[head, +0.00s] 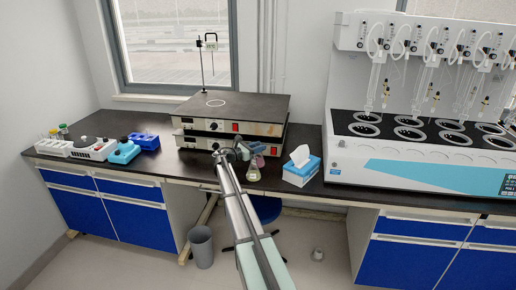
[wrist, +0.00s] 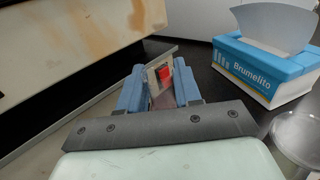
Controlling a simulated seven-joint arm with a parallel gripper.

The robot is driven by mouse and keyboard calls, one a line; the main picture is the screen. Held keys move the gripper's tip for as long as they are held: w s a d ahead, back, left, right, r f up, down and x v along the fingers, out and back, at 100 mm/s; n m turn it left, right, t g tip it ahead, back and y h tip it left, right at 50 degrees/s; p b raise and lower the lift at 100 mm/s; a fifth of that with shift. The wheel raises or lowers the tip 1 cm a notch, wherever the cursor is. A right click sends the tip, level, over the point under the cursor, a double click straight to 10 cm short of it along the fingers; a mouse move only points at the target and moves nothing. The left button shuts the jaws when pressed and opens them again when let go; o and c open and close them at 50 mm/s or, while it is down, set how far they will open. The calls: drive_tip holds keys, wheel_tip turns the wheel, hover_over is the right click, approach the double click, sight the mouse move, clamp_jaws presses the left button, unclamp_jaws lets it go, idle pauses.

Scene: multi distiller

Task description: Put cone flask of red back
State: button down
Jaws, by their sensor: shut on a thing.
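My gripper (wrist: 160,88) is in the wrist view, its blue fingers closed on a glassy piece (wrist: 164,82) with a red patch and pinkish tint, which looks like part of the cone flask of red. Most of it is hidden by the fingers and gripper body. In the head view my gripper (head: 242,150) is low in front of the hotplates' right side. Small cone flasks (head: 254,174) with pinkish and yellowish tints show just right of it. I cannot tell there which one is in the fingers.
Two stacked hotplates (head: 232,105) stand behind and left of my gripper. A blue tissue box (head: 301,172) is to the right, with a clear glass vessel (wrist: 299,137) in front of it in the wrist view. A large distiller (head: 415,155) fills the bench's right side.

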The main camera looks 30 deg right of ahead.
drive_tip(key=shift+f, duration=0.1)
drive_tip(key=c, duration=0.8)
unclamp_jaws()
drive_tip(key=a, duration=1.2)
